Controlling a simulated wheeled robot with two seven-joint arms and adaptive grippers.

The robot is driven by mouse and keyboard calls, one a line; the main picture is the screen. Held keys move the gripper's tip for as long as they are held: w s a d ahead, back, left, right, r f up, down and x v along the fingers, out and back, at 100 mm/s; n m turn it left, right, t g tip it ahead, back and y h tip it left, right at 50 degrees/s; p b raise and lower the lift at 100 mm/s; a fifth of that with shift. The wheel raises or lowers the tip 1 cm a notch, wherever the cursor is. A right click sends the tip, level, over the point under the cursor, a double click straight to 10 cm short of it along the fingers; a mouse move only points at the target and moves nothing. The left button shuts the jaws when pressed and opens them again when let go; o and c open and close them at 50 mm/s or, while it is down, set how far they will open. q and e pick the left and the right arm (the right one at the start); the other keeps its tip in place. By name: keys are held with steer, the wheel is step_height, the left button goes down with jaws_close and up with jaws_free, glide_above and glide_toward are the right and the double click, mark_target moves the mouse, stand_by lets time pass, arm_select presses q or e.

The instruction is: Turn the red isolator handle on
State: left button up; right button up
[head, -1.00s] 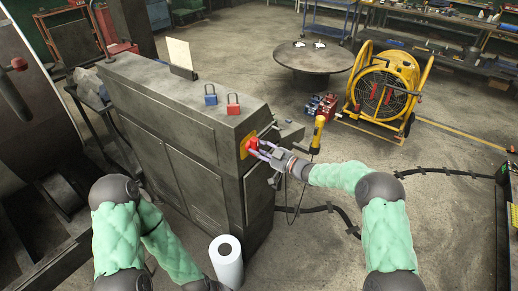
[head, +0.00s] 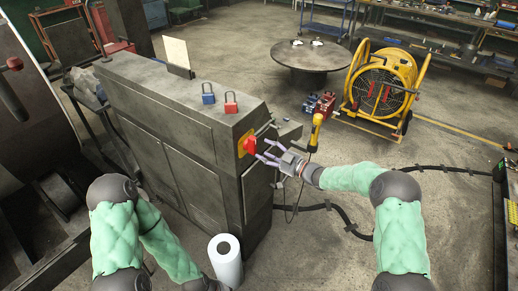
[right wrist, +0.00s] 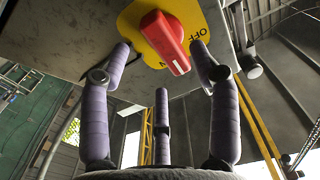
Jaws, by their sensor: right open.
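The red isolator handle (head: 250,145) sits on a yellow plate (head: 241,149) at the end of the grey machine cabinet. In the right wrist view the handle (right wrist: 164,40) slants down and slightly right, with a white mark at its lower end. "OFF" shows on the plate right of it; other lettering by its lower end is partly covered. My right gripper (head: 276,153) is open and empty, just right of the handle and apart from it. In the wrist view its purple fingers (right wrist: 165,95) stand spread below and either side of the handle. My left gripper is outside the head view.
A blue padlock (head: 208,98) and a red padlock (head: 231,107) stand on the cabinet top (head: 165,90). A yellow handheld tool (head: 317,130) is just beyond my right gripper. A yellow fan (head: 385,85) stands farther back.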

steer(key=v, duration=0.7)
steer(key=shift+s+d, duration=0.1)
steer(key=s+f+m+g+h+b, duration=0.1)
steer(key=s+f+m+h, duration=0.35)
steer(key=f, duration=0.65)
steer(key=s+f+m+h+b, duration=0.1)
steer(key=s+f+m+h, duration=0.3)
steer(key=f, duration=0.7)
steer(key=s+f+m+g+h, duration=0.1)
steer(key=s+f+g, duration=0.3)
steer(key=s, duration=1.1)
steer(key=s+f+m+g+h+b, duration=0.1)
steer(key=s+f+m+g, duration=0.2)
steer(key=s, duration=1.2)
step_height(320, 180, down, 5)
steer(key=shift+g, duration=1.1)
steer(key=shift+m, duration=0.25)
